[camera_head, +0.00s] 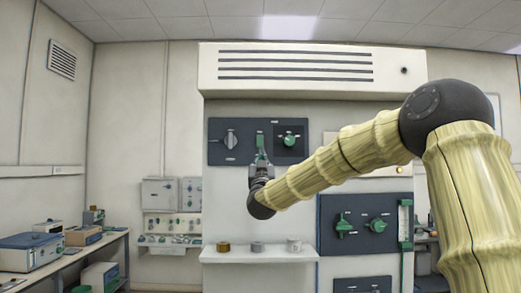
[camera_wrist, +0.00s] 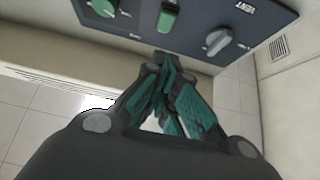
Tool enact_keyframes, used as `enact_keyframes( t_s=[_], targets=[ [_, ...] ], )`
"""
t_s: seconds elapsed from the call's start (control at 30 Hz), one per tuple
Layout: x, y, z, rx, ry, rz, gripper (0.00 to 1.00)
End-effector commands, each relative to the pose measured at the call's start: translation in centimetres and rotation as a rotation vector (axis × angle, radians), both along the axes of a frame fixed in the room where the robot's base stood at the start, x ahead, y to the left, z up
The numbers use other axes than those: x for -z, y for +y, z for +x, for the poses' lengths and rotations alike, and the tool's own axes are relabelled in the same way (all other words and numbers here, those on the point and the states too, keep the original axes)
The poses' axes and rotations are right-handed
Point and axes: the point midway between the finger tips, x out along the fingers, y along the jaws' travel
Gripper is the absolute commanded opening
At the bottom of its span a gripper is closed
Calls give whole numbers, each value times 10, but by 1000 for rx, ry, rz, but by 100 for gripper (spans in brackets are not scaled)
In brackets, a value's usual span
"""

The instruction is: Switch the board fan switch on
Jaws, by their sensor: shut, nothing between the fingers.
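A dark blue control board (camera_head: 218,157) is mounted on the white furnace front in the head view. It carries a green upright switch (camera_head: 261,140) in its middle, with a small label too blurred to read. My gripper (camera_head: 262,161) is just below this switch, pointing up, its fingers closed. In the wrist view the green switch (camera_wrist: 167,17) is at the top, and my shut gripper (camera_wrist: 164,56) has its tips near the board's edge, apparently short of the switch. Nothing is between the fingers. I cannot tell whether the switch is on or off.
A grey knob marked VENT (camera_wrist: 218,41) and a green knob (camera_head: 289,140) flank the switch. A white shelf (camera_head: 259,257) with small crucibles lies below my gripper. A lower board (camera_head: 365,249) with green knobs is to the right. A bench (camera_head: 75,259) stands left.

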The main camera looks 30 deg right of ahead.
Motion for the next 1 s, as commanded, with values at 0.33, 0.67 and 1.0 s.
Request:
enact_keyframes(
  t_s=[0.33,0.67,1.0],
  targets=[
    [-31,-22,30,4,0,1,0],
    [-65,-44,67,3,-1,1,0],
    [-55,-59,93,2,1,1,0]
  ],
)
